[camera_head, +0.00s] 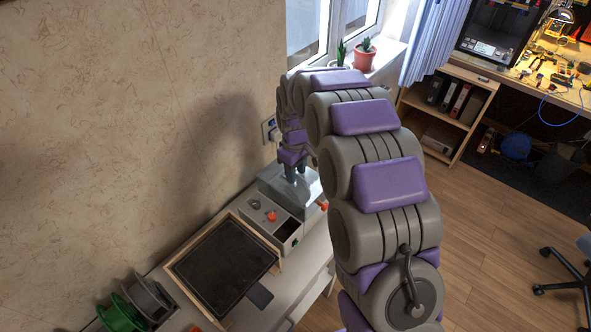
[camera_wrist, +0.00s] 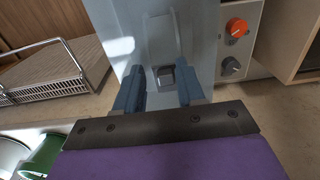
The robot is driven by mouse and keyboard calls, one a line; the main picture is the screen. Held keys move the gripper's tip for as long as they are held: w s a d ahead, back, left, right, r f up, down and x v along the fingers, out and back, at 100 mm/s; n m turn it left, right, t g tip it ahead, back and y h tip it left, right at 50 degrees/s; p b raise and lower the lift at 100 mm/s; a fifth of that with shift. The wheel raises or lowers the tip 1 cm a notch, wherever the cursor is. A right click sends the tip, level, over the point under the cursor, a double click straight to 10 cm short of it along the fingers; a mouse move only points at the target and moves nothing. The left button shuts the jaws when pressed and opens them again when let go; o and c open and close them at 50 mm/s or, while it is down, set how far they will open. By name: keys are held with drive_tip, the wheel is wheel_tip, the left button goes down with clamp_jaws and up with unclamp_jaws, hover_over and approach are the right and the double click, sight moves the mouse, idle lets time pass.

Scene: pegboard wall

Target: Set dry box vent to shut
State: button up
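The dry box (camera_head: 289,190) is a blue-grey box on the bench by the wall, partly hidden under my arm. The wrist view looks closely at its blue-grey surface (camera_wrist: 120,38). A small dark square piece (camera_wrist: 166,77), which looks like the vent's slider or knob, sits at the end of a shallow slot-like recess (camera_wrist: 162,38). My gripper (camera_wrist: 160,80) is open, with one blue finger on each side of the dark piece. A gap shows on both sides, and I cannot tell its height over the surface. In the head view my gripper (camera_head: 294,172) is small and over the box.
A grey control unit with a red-orange knob (camera_head: 271,216) stands beside the box; this knob (camera_wrist: 236,27) and a grey one (camera_wrist: 231,66) show in the wrist view. A wood-framed dark plate (camera_head: 222,262) and a green spool (camera_head: 122,315) are nearer. The wall is close at left.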

drive_tip(key=shift+a+f, duration=0.1)
drive_tip(key=shift+a, duration=0.55)
drive_tip(key=c, duration=0.6)
drive_tip(key=shift+d, duration=0.3)
clamp_jaws()
drive_tip(key=shift+a, duration=0.1)
drive_tip(key=shift+w+a+r+p, duration=0.2)
drive_tip(key=shift+w+a+p, duration=0.6)
drive_tip(key=shift+a+p, duration=0.2)
